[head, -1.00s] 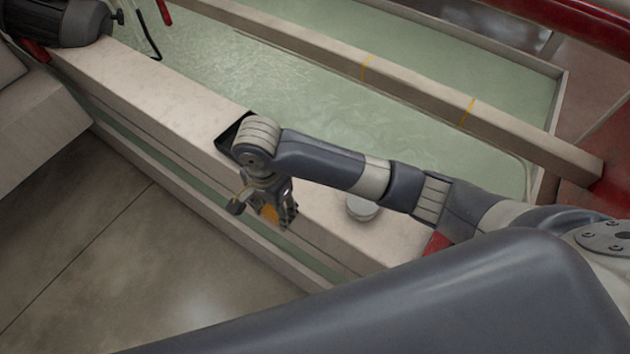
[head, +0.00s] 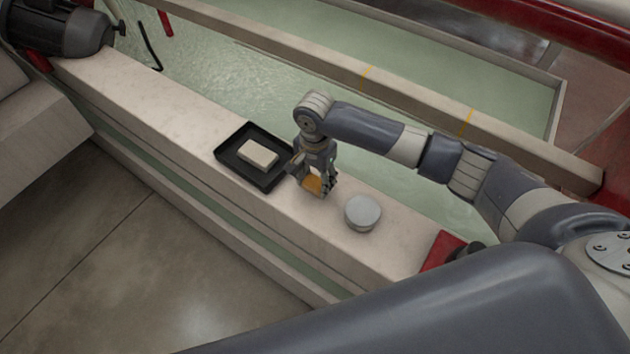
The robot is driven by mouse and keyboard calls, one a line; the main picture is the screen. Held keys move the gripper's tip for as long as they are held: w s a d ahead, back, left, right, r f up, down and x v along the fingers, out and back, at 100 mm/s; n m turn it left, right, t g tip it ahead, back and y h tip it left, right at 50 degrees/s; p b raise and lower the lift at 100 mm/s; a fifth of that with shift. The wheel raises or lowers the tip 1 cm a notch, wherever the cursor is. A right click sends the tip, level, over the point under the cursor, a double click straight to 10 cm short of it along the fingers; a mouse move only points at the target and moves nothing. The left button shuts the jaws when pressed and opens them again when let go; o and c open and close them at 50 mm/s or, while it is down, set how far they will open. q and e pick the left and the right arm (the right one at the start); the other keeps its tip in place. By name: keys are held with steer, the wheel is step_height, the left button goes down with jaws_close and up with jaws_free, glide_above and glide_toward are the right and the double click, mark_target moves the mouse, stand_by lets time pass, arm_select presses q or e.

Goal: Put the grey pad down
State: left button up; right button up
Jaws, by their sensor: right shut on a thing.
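My right gripper (head: 318,188) points down over the pale ledge (head: 400,235), just right of the black tray. It is shut on a small orange piece (head: 313,184); no grey shows on the part I can see, and the fingers hide the rest. Whether the piece touches the ledge I cannot tell. A pale grey-beige rectangular pad (head: 258,153) lies flat in the black tray (head: 232,170). A round grey puck-like thing (head: 362,213) sits on the ledge to the right of the gripper. My left gripper is not in view.
A long trough of greenish water (head: 270,85) lies behind the ledge, crossed by a pale beam (head: 420,98). A dark motor (head: 65,28) stands at the far left end. The ledge left of the tray is clear. A red block (head: 441,252) is at its right end.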

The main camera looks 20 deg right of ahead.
mark_target(315, 182)
steer(key=shift+f, duration=0.65)
steer(key=shift+f, duration=0.2)
steer(key=o, duration=0.8)
steer(key=shift+o, duration=0.2)
step_height(315, 182, up, 12)
steer(key=shift+r+p, duration=0.2)
steer(key=shift+p, duration=0.25)
steer(key=shift+f, duration=0.1)
